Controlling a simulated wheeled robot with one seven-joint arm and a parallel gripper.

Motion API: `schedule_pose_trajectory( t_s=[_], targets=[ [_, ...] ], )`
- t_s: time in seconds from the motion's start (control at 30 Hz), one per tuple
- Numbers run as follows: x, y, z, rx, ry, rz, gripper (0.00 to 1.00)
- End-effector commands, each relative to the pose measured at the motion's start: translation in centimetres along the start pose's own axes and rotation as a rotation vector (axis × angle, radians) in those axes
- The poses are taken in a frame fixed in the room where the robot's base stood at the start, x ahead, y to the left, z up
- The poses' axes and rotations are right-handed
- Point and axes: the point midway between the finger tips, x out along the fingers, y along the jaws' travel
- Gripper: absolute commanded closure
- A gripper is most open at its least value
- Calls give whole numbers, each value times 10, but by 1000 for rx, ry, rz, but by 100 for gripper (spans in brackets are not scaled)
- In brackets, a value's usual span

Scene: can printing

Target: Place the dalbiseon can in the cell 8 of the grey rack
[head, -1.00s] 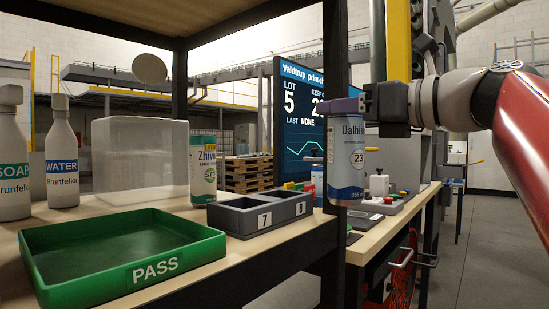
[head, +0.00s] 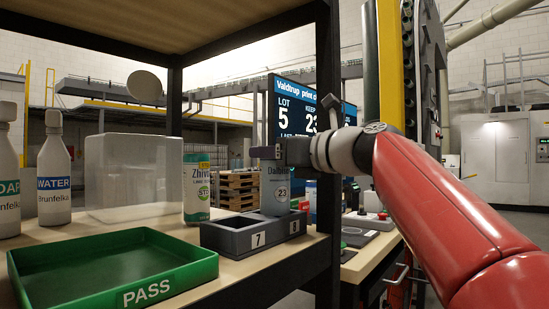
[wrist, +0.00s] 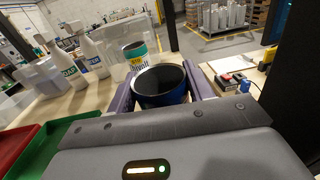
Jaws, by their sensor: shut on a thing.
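The can's lower end is over the rack's right part, by the cell labelled 8 (head: 294,227). I cannot tell whether its base is below the rim.
A Zhivolt can (head: 196,190) stands behind the rack's left end. A green PASS tray (head: 165,287) lies to the left. A black shelf post (head: 328,130) rises close on the right. Soap and water bottles (head: 54,180) and a clear box (head: 130,170) stand further back.

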Motion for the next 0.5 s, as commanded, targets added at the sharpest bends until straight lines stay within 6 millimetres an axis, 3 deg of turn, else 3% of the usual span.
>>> schedule_pose_trajectory(
  t_s=[0.37,0.4,0.5],
  targets=[
    [0,0,-4,0,-1,0,80],
    [-1,0,-2,0,-2,0,43],
    [-1,0,-2,-1,-1,0,30]
  ],
)
